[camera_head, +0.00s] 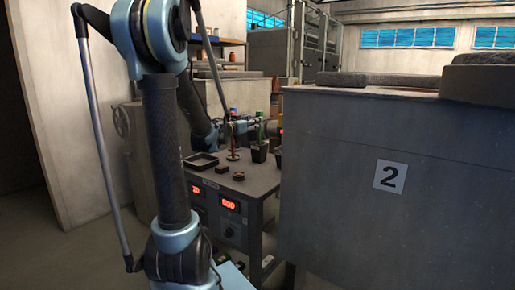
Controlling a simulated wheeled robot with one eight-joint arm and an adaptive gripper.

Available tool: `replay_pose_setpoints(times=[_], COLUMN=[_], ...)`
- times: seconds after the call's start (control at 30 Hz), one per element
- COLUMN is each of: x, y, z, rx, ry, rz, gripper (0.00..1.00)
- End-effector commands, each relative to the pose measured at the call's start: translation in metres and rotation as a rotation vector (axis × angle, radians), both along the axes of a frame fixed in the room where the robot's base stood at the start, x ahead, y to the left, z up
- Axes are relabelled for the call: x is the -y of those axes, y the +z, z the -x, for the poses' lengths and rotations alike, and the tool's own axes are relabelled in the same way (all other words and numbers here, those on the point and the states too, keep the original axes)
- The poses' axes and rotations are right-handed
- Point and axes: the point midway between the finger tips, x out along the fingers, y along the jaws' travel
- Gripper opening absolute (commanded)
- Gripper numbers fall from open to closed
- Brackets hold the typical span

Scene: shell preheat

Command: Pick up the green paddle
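A thin upright green thing (259,131), which looks like the green paddle, stands in a small dark square pot (259,153) on the dark worktable. My arm reaches over the left side of the table, and its far end, my gripper (241,127), is small and dim just left of the green thing. I cannot make out the fingers, whether they touch it, or whether they are open or shut.
A shallow black tray (201,161) and small brown round pieces (238,176) lie on the worktable (262,182). A large grey block marked 2 (335,190) bounds the right.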

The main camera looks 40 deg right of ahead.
Motion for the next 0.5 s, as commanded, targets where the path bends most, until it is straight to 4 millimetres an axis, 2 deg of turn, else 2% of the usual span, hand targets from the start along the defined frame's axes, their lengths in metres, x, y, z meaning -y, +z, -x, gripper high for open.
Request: replay_pose_setpoints(times=[0.27, 0.5], x=[0.012, 0.038], y=[0.0, 0.0], z=[-0.004, -0.014], rx=[0.0, 0.0], ry=[0.0, -0.001], rz=[0.0, 0.0], gripper=[0.47, 0.47])
